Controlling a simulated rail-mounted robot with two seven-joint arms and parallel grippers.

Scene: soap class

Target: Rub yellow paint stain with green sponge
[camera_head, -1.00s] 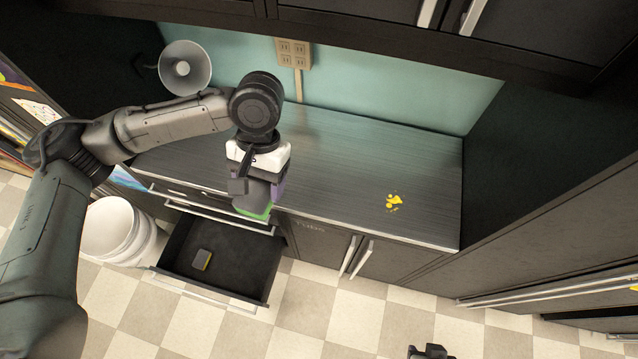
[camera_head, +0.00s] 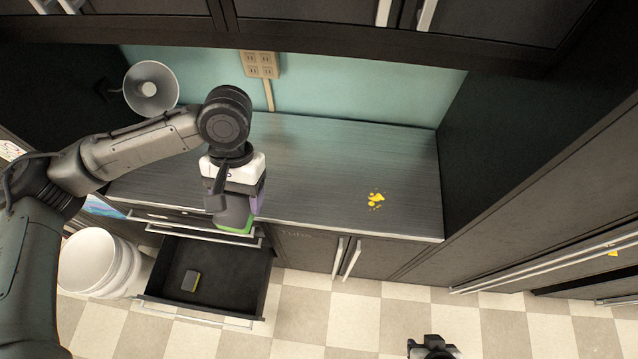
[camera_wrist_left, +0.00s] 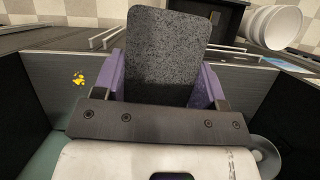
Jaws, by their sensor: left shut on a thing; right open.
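The yellow paint stain (camera_head: 376,199) lies on the right part of the dark countertop (camera_head: 320,165); it also shows at the left in the left wrist view (camera_wrist_left: 79,79). My left gripper (camera_head: 237,211) is above the front edge of the counter, left of the stain. It is shut on the green sponge (camera_head: 237,228), whose green side faces down. In the left wrist view the sponge shows a dark grey rough face (camera_wrist_left: 168,55) between the purple fingers. My right gripper (camera_head: 433,347) is low at the bottom edge of the head view, open and empty.
An open drawer (camera_head: 225,275) below the counter holds another small grey and yellow sponge (camera_head: 190,281). White buckets (camera_head: 95,262) stand left of it. A wall lamp (camera_head: 150,89) and outlet (camera_head: 260,65) are behind. Counter between gripper and stain is clear.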

